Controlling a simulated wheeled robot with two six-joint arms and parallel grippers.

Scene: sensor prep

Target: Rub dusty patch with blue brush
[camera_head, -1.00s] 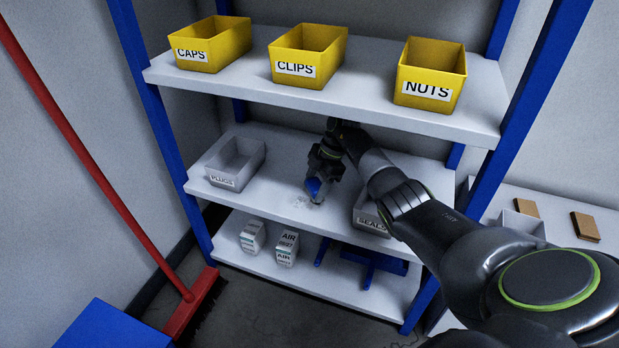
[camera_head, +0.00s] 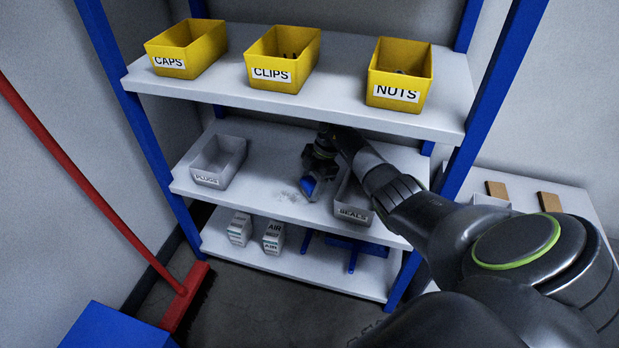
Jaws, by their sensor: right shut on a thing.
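The blue brush (camera_head: 309,185) is in my right gripper (camera_head: 311,172), which is shut on it over the middle shelf (camera_head: 255,196). Its lower end is at or just above the shelf surface; I cannot tell if it touches. The dusty patch (camera_head: 288,196) is a faint grey smudge on the middle shelf, just left of the brush. My right arm comes in from the lower right and hides part of the shelf's right side. My left gripper is not in view.
On the middle shelf, a grey PLUGS bin (camera_head: 217,163) stands left and a grey SEALS bin (camera_head: 352,205) stands close right of the brush. Yellow bins CAPS (camera_head: 186,50), CLIPS (camera_head: 281,62) and NUTS (camera_head: 399,78) stand on the top shelf. A red broom (camera_head: 90,185) leans at left.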

